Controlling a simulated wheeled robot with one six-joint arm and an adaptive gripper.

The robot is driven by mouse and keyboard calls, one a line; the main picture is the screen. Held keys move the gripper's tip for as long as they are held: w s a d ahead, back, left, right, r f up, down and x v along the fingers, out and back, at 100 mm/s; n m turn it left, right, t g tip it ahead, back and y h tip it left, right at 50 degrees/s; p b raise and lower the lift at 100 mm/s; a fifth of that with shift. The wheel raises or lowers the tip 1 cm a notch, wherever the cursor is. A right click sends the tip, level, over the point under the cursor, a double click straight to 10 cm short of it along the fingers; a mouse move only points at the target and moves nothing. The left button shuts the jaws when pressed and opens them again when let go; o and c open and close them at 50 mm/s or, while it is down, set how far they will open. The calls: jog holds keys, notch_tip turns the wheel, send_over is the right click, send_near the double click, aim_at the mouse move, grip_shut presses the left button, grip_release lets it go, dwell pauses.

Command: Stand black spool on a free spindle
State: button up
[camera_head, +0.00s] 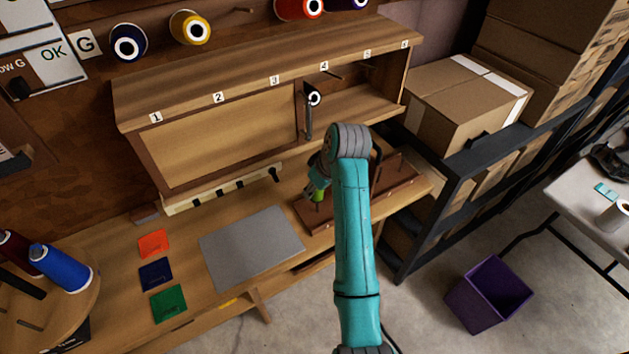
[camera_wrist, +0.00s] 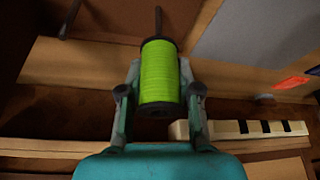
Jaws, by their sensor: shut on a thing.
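My gripper (camera_wrist: 160,95) is shut on a lime green spool (camera_wrist: 158,75) with dark end flanges. The green spool also shows in the head view (camera_head: 318,195), partly behind my arm, over the brown spindle rack (camera_head: 315,225). A thin spindle (camera_wrist: 158,22) shows just beyond the spool's far end in the wrist view; I cannot tell whether the spool touches it. A black spool with a white core (camera_head: 314,97) shows end-on in the cabinet, near the divider below label 4, well away from my gripper.
Blue (camera_head: 128,43), yellow (camera_head: 190,27) and red (camera_head: 298,7) spools hang on the wall. A grey mat (camera_head: 250,247) lies left of the rack, beside coloured squares. A blue cone (camera_head: 62,268) stands on a round stand. A purple bin (camera_head: 488,295) stands on the floor.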

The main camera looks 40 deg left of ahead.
aim_at(315, 210)
jog(key=shift+f, duration=2.6)
jog(key=shift+d+f, duration=0.1)
jog(key=shift+f, duration=0.2)
jog(key=o, duration=0.9)
